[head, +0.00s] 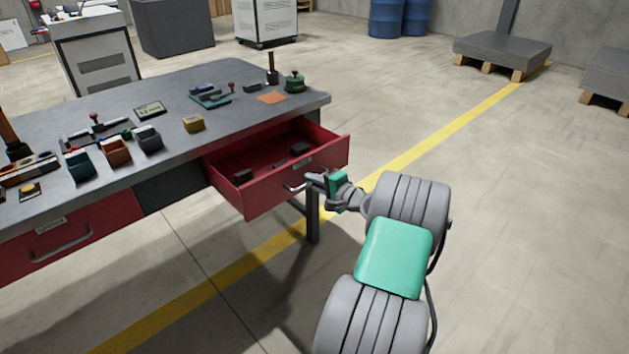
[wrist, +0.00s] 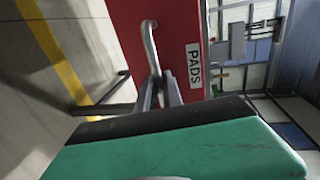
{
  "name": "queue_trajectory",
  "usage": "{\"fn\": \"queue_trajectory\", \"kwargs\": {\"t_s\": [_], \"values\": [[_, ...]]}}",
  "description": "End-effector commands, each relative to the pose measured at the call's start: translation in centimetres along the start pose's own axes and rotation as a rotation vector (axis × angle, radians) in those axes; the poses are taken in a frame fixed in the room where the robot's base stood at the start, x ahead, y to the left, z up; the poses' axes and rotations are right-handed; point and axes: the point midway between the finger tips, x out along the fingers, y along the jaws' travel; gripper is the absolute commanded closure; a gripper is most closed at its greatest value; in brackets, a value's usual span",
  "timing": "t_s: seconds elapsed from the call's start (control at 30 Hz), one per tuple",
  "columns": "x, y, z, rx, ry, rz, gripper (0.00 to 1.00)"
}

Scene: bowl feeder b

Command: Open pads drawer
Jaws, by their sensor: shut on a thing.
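The red pads drawer (head: 275,196) is pulled out from the right end of the workbench in the head view, with several dark blocks lying inside. Its front, with a label reading PADS (wrist: 194,66), shows in the wrist view. The metal bar handle (wrist: 150,45) runs along the drawer front. My gripper (head: 309,181) is at this handle, and in the wrist view its two fingers (wrist: 163,88) are shut on the handle's end. The exact contact at the fingertips is small and partly hidden.
The grey workbench top (head: 240,72) carries small bins, tools and an orange sheet (head: 271,97). A second red drawer (head: 75,240) at the left is closed. A bench leg (head: 313,215) stands below the open drawer.

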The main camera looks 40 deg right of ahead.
Motion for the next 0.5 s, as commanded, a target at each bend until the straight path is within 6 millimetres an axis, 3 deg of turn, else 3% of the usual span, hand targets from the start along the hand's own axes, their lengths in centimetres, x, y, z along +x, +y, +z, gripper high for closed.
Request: {"fn": "queue_trajectory", "kwargs": {"t_s": [0.5], "values": [[-0.33, 0.21, -0.11, 0.008, -0.002, 0.001, 1.0]]}}
